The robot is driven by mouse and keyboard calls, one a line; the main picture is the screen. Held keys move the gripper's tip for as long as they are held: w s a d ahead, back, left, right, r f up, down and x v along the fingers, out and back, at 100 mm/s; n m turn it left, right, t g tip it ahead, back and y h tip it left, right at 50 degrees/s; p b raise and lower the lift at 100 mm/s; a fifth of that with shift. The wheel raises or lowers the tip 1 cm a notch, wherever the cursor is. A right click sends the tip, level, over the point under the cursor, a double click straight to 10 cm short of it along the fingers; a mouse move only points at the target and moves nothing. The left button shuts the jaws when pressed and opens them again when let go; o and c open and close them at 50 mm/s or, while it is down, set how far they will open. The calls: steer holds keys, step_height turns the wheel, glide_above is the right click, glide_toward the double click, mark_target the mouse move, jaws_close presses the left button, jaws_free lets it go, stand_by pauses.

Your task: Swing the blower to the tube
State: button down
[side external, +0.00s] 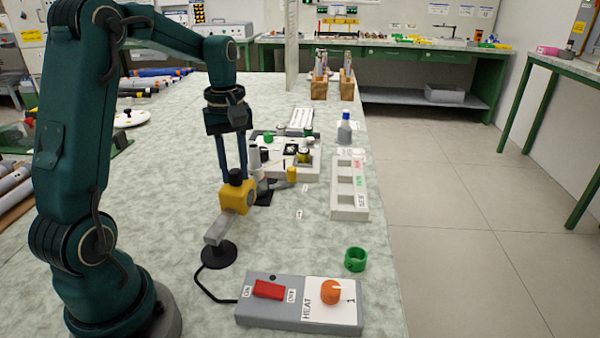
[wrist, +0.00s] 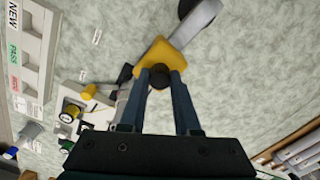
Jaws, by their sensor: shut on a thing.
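The blower is a yellow block (side external: 237,197) with a black knob (side external: 236,177) on top, on a grey arm (side external: 217,231) that pivots on a round black base (side external: 219,254). My gripper (side external: 235,174) points down and is shut on the black knob. In the wrist view the fingertips (wrist: 161,76) close around the knob, with the yellow block (wrist: 162,55) beneath. A grey nozzle (side external: 263,185) shows at the block's right side, partly hidden. Small cylinders stand just beyond it, including a grey-white one (side external: 254,158); I cannot tell which is the tube.
A grey control box (side external: 254,314) with a red switch and orange HEAT dial sits in front, cabled to the base. A green ring (side external: 355,259) lies behind it. A labelled white tray (side external: 362,207) stands right, a spray bottle (side external: 344,130) beyond. The bench between is mostly clear.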

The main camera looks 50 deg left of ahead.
steer(key=shift+r, duration=0.15)
steer(key=c, duration=0.6)
jaws_free()
steer(key=shift+r, duration=2.5)
